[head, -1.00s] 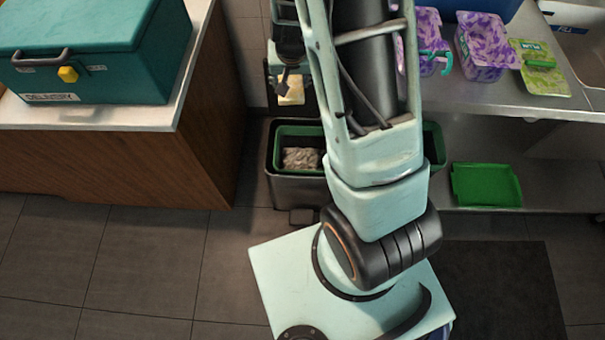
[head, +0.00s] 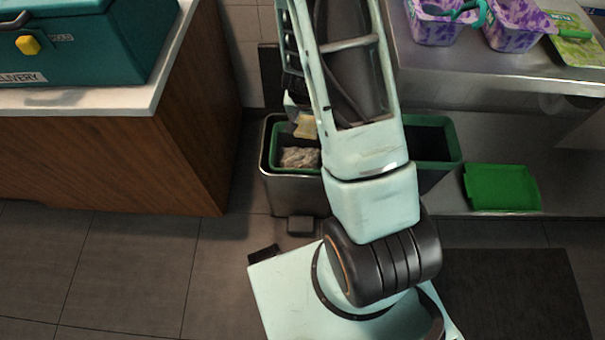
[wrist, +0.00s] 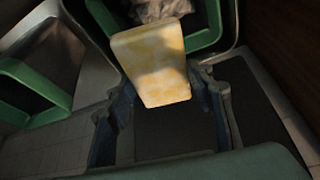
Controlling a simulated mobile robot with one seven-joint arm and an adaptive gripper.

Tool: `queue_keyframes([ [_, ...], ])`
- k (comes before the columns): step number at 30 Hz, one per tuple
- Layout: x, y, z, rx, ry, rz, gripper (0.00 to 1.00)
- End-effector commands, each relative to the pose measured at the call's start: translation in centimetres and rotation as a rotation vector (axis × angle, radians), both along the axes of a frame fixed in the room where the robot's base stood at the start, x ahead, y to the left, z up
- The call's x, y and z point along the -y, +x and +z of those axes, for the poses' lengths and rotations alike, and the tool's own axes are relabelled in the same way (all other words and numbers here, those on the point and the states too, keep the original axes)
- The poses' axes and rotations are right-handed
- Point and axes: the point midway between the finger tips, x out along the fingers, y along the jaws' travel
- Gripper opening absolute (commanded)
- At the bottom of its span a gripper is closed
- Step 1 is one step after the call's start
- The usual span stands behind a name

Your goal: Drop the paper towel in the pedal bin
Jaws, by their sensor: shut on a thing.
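The paper towel (head: 306,127) is a small, flat, pale yellow piece. In the wrist view the towel (wrist: 150,60) stands between the two fingers of my gripper (wrist: 163,88), which is shut on it. The pedal bin (head: 292,190) is a metal bin with a green inner rim, open at the top, with crumpled pale waste inside. In the head view the towel overlaps the back edge of the opening. In the wrist view its far end overlaps the opening of the bin (wrist: 207,38). My arm hides the bin's right side; the height of the towel above it is unclear.
A second dark bin with a green rim (head: 440,138) stands to the right, partly behind my arm. A wooden counter (head: 190,130) with a teal delivery box (head: 80,45) is at left. A steel table (head: 480,75) and green tray (head: 502,188) are at right.

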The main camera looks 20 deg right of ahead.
Motion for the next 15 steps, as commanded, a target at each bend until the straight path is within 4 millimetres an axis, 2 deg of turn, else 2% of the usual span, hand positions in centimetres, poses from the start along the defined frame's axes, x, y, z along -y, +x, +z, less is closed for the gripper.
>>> queue_keyframes([
  [1, 0.0, 0.0, -1.2, 0.0, 0.0, -0.001, 0.26],
  [7, 0.0, 0.0, -3.4, 0.0, 0.001, 0.0, 0.26],
  [15, 0.0, 0.0, -4.2, -0.001, 0.0, 0.001, 0.26],
])
